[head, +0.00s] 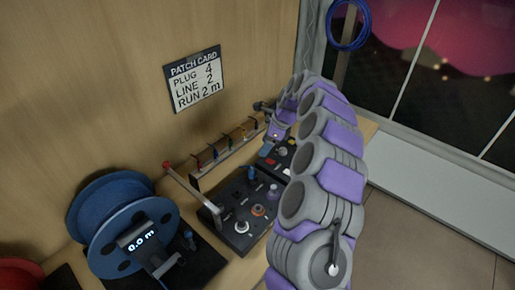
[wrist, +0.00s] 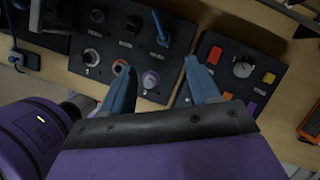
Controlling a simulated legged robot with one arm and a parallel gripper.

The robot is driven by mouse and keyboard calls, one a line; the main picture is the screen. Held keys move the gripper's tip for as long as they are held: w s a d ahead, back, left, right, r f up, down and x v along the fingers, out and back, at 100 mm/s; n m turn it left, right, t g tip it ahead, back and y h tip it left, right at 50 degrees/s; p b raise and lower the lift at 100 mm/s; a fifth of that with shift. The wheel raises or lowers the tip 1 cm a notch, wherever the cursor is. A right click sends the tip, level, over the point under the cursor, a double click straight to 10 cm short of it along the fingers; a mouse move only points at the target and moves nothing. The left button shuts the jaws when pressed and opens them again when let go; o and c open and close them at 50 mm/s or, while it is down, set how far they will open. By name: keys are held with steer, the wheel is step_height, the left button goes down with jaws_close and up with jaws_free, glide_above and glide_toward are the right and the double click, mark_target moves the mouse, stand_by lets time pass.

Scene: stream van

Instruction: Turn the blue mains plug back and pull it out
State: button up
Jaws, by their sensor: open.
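The blue mains plug (head: 252,174) stands up from the back row of a dark socket panel (head: 228,212). In the wrist view the blue plug (wrist: 161,32) sits in the panel's upper right socket, with its narrow end pointing up the picture. My gripper (wrist: 158,66) is open and empty, its two blue-grey fingers apart over the panel's front edge. The plug lies between the finger directions but beyond the tips, not between them. The purple socket (wrist: 151,79) shows between the fingers, and the orange ring (wrist: 121,68) is by the left fingertip. In the head view my arm partly hides the gripper.
A second dark panel (wrist: 235,75) with coloured buttons stands right of the socket panel. A blue cable reel (head: 105,225) reading 0.0 m stands at the left. A red-tipped lever (head: 185,185) and a cable rack (head: 232,148) lie behind. A patch card (head: 194,80) hangs on the wall.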

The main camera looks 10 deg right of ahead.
mark_target(253, 168)
steer(key=shift+m, duration=0.3)
steer(key=b+x, duration=0.1)
steer(key=x, duration=0.4)
steer(key=d+b+x, duration=0.1)
steer(key=x, duration=0.5)
steer(key=b+x, duration=0.1)
steer(key=x, duration=0.4)
steer(key=shift+w+d+f+b, duration=0.15)
steer(key=shift+f+b, duration=0.15)
steer(key=shift+f, duration=0.3)
steer(key=shift+w+a+f, duration=0.15)
steer(key=shift+a+f, duration=0.2)
steer(key=shift+f, duration=0.15)
steer(key=c, duration=1.1)
steer(key=shift+m+t+h+p, duration=0.35)
steer(key=shift+m+p, duration=0.85)
steer(key=shift+p, duration=2.05)
steer(key=shift+m+t+h+p, duration=0.35)
steer(key=shift+m+p, duration=0.85)
steer(key=shift+p, duration=2.05)
